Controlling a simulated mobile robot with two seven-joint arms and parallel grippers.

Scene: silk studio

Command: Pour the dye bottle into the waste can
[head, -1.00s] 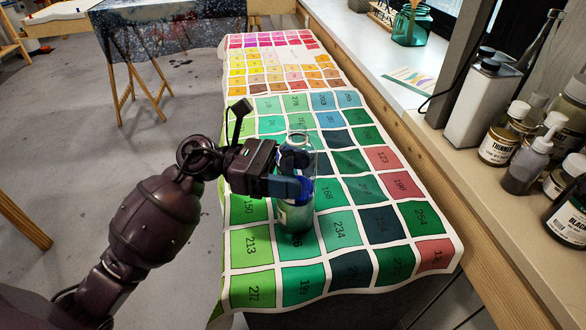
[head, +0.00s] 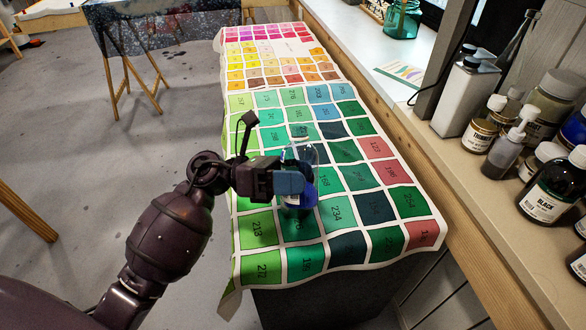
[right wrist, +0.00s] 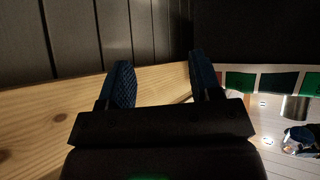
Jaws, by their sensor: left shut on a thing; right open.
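A clear, see-through bottle (head: 300,155) shows in the head view above the green squares of the color chart. My left gripper (head: 297,182) comes in from the left and is shut on its middle. I cannot pick out the waste can for certain in either view.
The chart cloth (head: 352,258) covers a narrow table beside a wood-edged ledge (head: 455,205). On the ledge stand a pale metal can (head: 463,98), a black-labelled bottle (head: 550,190) and several jars. Open grey floor (head: 110,200) lies at left.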

